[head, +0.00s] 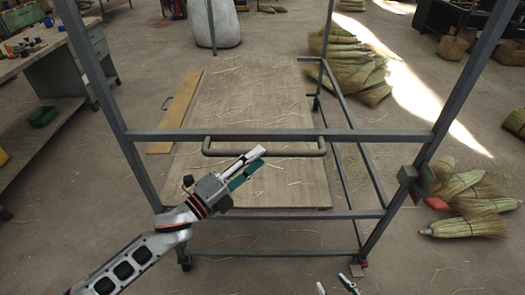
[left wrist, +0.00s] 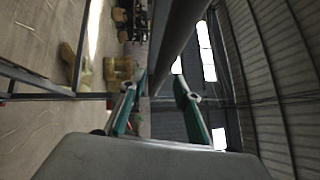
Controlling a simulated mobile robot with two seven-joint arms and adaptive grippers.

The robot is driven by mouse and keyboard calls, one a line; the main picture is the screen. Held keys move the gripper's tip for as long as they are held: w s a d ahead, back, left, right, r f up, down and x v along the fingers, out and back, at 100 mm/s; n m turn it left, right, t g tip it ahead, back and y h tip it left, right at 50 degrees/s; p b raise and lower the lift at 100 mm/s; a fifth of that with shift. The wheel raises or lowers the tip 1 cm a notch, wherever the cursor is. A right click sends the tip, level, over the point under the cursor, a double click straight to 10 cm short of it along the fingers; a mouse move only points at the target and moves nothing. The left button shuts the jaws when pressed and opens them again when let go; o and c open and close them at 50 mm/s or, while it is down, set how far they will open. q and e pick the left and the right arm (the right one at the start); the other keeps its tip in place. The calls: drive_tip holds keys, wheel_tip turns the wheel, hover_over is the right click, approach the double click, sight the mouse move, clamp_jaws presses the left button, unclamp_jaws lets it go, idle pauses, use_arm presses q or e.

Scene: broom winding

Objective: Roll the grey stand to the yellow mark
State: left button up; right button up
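The grey stand (head: 290,135) is a tall metal frame on small casters, standing right in front of me. A U-shaped grey handle (head: 300,153) hangs from its near crossbar. My left gripper (head: 255,158) is at the middle of the handle, its fingertips overlapping it in the head view. In the left wrist view its two teal fingers (left wrist: 158,95) are apart, and a dark bar (left wrist: 181,35) passes ahead between them; I cannot tell whether they touch it. My right gripper (head: 335,286) shows only its tips at the bottom edge, spread apart and empty. No yellow mark shows.
A straw-strewn wooden board (head: 245,185) lies low within the frame, with a plank (head: 176,112) to its left. A workbench (head: 40,55) stands at left. Broom heads (head: 465,228) lie on the floor at right, and a straw pile (head: 355,65) behind. Floor at lower right is clear.

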use_arm(q)
drive_tip(key=shift+x, duration=1.65)
clamp_jaws()
drive_tip(key=shift+w+a, duration=0.1)
